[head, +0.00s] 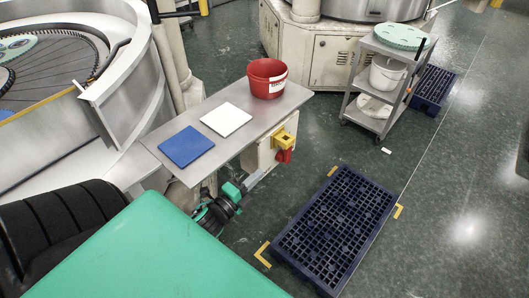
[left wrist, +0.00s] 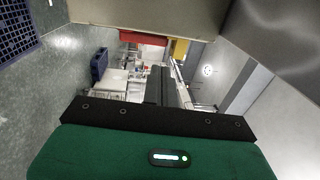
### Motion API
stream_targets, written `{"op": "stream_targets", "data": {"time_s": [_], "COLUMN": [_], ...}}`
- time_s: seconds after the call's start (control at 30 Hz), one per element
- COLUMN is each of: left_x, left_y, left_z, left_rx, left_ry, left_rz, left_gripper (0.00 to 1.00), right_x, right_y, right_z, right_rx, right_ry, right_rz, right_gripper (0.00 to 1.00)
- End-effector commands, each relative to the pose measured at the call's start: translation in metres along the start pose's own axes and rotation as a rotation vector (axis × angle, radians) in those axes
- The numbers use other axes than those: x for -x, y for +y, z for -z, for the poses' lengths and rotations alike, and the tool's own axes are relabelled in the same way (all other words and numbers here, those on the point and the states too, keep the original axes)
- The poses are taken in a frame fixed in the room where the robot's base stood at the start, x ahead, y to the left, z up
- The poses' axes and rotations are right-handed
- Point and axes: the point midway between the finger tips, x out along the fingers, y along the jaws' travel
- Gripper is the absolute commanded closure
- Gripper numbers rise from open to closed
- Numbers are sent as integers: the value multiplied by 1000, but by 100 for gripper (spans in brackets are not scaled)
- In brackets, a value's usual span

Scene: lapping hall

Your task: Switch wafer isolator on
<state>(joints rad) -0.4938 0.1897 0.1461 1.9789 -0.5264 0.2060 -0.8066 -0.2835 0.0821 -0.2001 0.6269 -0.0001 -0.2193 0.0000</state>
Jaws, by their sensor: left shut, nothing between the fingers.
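The wafer isolator is a switch with a yellow body (head: 284,139) and a red handle (head: 285,156), on a beige box (head: 262,158) under the grey bench. In the left wrist view, the red handle (left wrist: 143,37) and yellow part (left wrist: 179,48) show at the top, beyond my fingers. My left gripper (head: 265,171) is low under the bench's front edge, in front of the box and a little below and left of the switch, apparently apart from it. Its dark fingers (left wrist: 155,85) are shut and empty. The handle's exact setting is too small to tell. My right gripper is out of view.
The bench (head: 225,145) overhangs my gripper and carries a blue plate (head: 186,147), a white plate (head: 226,120) and a red bucket (head: 268,80). A dark blue pallet (head: 335,222) lies on the floor to the right. A grey cart (head: 372,85) stands farther back.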

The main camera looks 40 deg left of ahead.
Motion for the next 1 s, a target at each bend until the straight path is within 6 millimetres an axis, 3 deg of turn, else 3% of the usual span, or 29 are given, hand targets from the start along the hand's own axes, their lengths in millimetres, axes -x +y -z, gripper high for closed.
{"op": "stream_targets", "data": {"time_s": [0.13, 0.37, 0.9, 1.0], "left_x": [18, 28, 28, 28], "left_y": [0, -2, -3, 5], "left_z": [0, 0, 0, -1], "left_rx": [0, 0, 0, 17], "left_ry": [-1, -1, 0, -6], "left_rz": [-1, 0, 0, -14], "left_gripper": [100, 100, 100, 100], "right_x": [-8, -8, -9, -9], "right_y": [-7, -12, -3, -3], "right_z": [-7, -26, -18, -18], "right_rx": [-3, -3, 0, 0], "right_ry": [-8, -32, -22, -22], "right_rz": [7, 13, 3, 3], "right_gripper": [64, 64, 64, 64]}}
